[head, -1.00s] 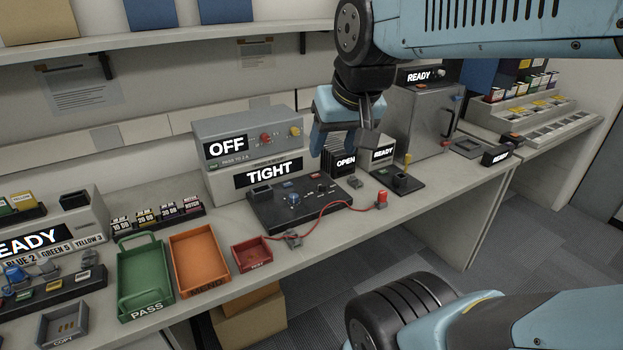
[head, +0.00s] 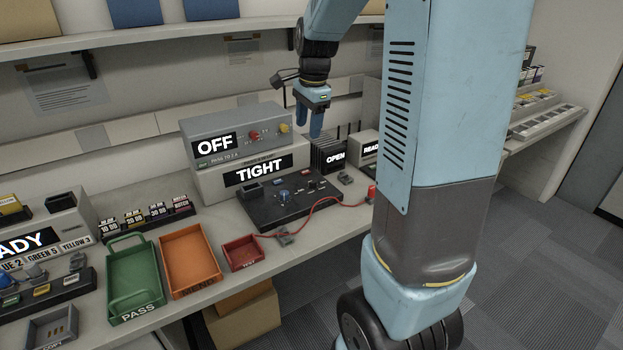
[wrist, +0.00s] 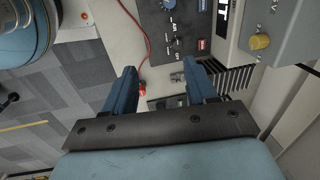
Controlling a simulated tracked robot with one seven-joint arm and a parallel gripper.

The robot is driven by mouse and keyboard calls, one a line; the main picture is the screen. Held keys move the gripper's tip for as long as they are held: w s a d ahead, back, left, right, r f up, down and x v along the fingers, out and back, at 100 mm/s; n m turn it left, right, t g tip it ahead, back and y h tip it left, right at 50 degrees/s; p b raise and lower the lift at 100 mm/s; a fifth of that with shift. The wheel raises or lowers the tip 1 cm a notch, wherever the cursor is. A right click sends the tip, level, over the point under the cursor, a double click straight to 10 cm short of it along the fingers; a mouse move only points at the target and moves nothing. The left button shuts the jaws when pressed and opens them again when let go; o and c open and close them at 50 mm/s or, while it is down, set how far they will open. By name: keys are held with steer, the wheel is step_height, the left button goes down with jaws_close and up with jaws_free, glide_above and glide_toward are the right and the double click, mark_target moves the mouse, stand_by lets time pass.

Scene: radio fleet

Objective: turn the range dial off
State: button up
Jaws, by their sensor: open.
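A blue dial (head: 284,195) sits on a black panel (head: 262,215) in front of the box reading TIGHT; its label is too small to read. The blue dial shows at the top edge of the wrist view (wrist: 169,4). A grey box reading OFF (head: 214,143) carries a red knob (head: 254,135) and a yellow knob (head: 284,128). I cannot tell which knob is the range dial. My gripper (head: 309,122) is open and empty, pointing down, above and right of these boxes. In the wrist view its fingers (wrist: 160,66) are spread apart over the bench.
A red cable (head: 320,203) runs from the panel's front to a red plug (head: 372,192). Dark upright slats (head: 335,145) stand by the OPEN sign. Green (head: 133,275), orange (head: 190,262) and red (head: 242,253) trays lie left. My arm hides the bench's right part.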

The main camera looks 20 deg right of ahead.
mark_target(313, 181)
steer(key=w+d+f+m+g, duration=0.2)
steer(key=w+d+f+m, duration=0.3)
steer(key=w+f+m, duration=0.35)
steer(key=shift+n, duration=0.65)
step_height(313, 181, down, 16)
steer(key=shift+w+d+r, duration=0.15)
steer(key=shift+r, duration=0.05)
steer(key=c, duration=1.1)
steer(key=shift+o, duration=0.2)
